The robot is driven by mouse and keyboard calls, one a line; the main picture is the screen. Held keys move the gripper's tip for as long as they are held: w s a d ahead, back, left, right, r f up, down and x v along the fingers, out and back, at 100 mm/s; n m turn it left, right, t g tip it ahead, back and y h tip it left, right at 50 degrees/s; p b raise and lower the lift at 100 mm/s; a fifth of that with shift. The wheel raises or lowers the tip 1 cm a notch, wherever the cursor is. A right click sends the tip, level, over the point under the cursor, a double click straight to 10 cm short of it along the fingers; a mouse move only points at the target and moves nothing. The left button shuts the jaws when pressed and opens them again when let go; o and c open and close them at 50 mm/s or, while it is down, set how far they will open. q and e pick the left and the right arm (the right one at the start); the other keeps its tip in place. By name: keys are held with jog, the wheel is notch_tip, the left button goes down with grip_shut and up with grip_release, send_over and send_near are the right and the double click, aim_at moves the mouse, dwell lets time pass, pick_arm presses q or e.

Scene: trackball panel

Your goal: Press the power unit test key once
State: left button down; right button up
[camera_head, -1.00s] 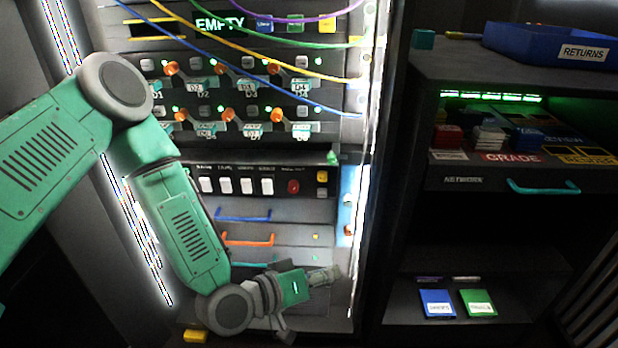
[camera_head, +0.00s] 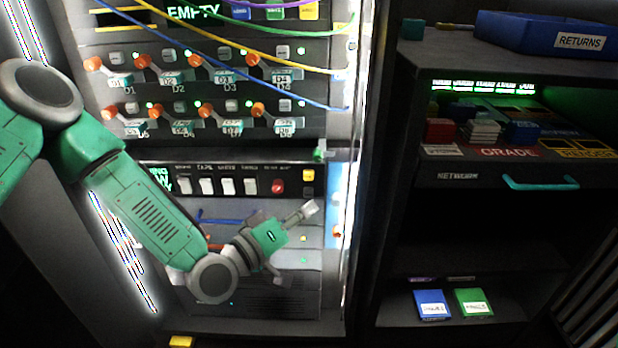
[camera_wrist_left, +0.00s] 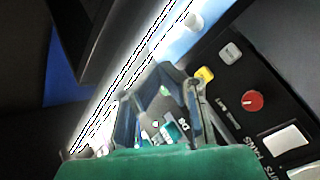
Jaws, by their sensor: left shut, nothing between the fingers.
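The power unit panel (camera_head: 150,180) is a black strip across the rack. My left gripper (camera_head: 309,208) is shut and empty, just below the panel's right end. My right gripper is out of view.
Rows of orange-knobbed modules (camera_head: 230,82) and hanging cables (camera_head: 290,97) are above the panel. A blue drawer handle (camera_head: 225,217) is below it. A bright rack edge (camera_head: 352,180) stands to the right, beside a dark cabinet (camera_head: 440,235) with a blue returns bin (camera_head: 510,34).

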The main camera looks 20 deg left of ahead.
pick_arm(q)
jog(key=shift+w+a+b, duration=0.3)
jog(key=shift+w+a, duration=0.05)
jog(key=shift+w, duration=0.9)
jog(key=shift+w+a+b, duration=0.3)
jog(key=shift+w+a, duration=0.1)
jog(key=shift+w, duration=0.85)
jog(key=shift+w+a+b, duration=0.3)
jog(key=shift+w+a, duration=0.05)
jog(key=shift+w, duration=0.9)
jog(key=shift+w+a, duration=0.1)
jog(key=shift+w, duration=0.25)
jog(key=shift+w+a, duration=0.1)
jog(key=shift+w, duration=0.3)
jog(key=shift+s, duration=0.1)
jog(key=shift+s+d, duration=0.2)
jog(key=shift+s, duration=0.5)
jog(key=shift+s+d+p, duration=0.25)
jog(key=shift+s, duration=0.55)
jog(key=shift+s+d+p, duration=0.2)
jog(key=shift+s+p, duration=0.05)
jog(key=shift+s, duration=0.6)
jog(key=shift+s+d+p, duration=0.25)
jog(key=shift+s, duration=0.55)
